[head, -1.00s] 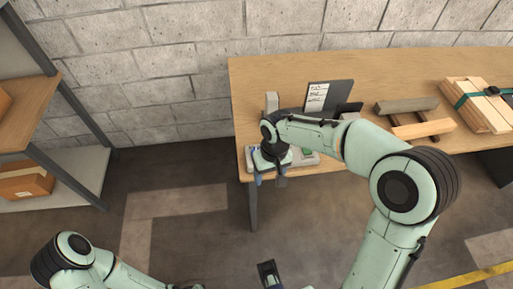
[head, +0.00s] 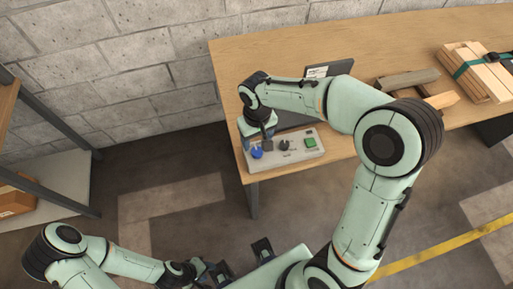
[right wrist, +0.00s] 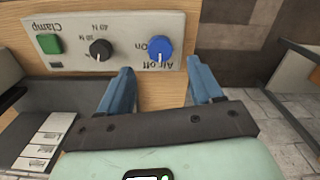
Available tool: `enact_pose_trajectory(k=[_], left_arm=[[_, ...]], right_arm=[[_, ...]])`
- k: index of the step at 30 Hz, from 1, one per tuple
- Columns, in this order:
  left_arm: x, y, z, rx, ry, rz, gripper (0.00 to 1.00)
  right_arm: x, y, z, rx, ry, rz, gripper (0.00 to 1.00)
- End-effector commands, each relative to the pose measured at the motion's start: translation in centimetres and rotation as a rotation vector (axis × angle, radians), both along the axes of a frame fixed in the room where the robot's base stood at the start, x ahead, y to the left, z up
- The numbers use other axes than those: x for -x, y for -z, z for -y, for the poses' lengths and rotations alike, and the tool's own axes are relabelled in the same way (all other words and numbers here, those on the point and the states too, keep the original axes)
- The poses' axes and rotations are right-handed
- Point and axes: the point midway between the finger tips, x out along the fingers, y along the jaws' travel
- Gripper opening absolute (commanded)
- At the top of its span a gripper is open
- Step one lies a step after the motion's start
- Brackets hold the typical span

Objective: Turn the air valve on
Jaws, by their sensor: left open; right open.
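The air valve is a blue knob (right wrist: 160,50) on a grey control panel (right wrist: 120,25), with "Air off" and "On" lettering beside it. Its white pointer line points toward the "Air off" lettering. In the head view the knob (head: 257,152) is at the panel's left end. My right gripper (right wrist: 162,76) is open and empty; its two fingers are apart, short of the knob, with the knob lined up with the gap between them. It also shows in the head view (head: 256,132), just above the knob. My left gripper (head: 208,270) is open, low and away from the panel.
The panel also carries a black dial (right wrist: 101,49) and a green clamp button (right wrist: 49,44). It sits at the left front corner of a wooden bench (head: 240,60). Wooden pieces (head: 408,78) lie farther right. A shelf (head: 50,175) stands at the left.

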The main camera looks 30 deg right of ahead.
Motion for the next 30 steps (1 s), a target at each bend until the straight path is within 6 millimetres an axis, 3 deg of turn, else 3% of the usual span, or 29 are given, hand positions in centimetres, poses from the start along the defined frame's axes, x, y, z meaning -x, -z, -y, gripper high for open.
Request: enact_pose_trajectory(k=[3,9,15,23,28,30], left_arm=[[0.1,0.4,0.0,-0.001,0.000,-0.002,0.43],[0.3,0.7,0.0,0.000,0.000,-0.002,0.43],[0.3,0.8,0.0,0.000,0.000,-0.002,0.43],[0.3,0.8,0.0,0.000,0.000,-0.002,0.43],[0.3,0.8,0.0,0.000,0.000,-0.002,0.43],[0.3,0.8,0.0,0.000,0.000,-0.002,0.43]], right_arm=[[0.1,2.8,0.1,0.002,0.000,-0.005,0.65],[0.0,5.8,0.0,0.001,-0.001,-0.003,0.65],[0.0,7.0,0.0,0.000,0.000,0.000,0.65],[0.0,7.0,0.0,0.000,0.000,0.000,0.65],[0.0,7.0,0.0,0.000,0.000,0.000,0.13],[0.0,7.0,0.0,0.000,0.000,0.000,0.09]])
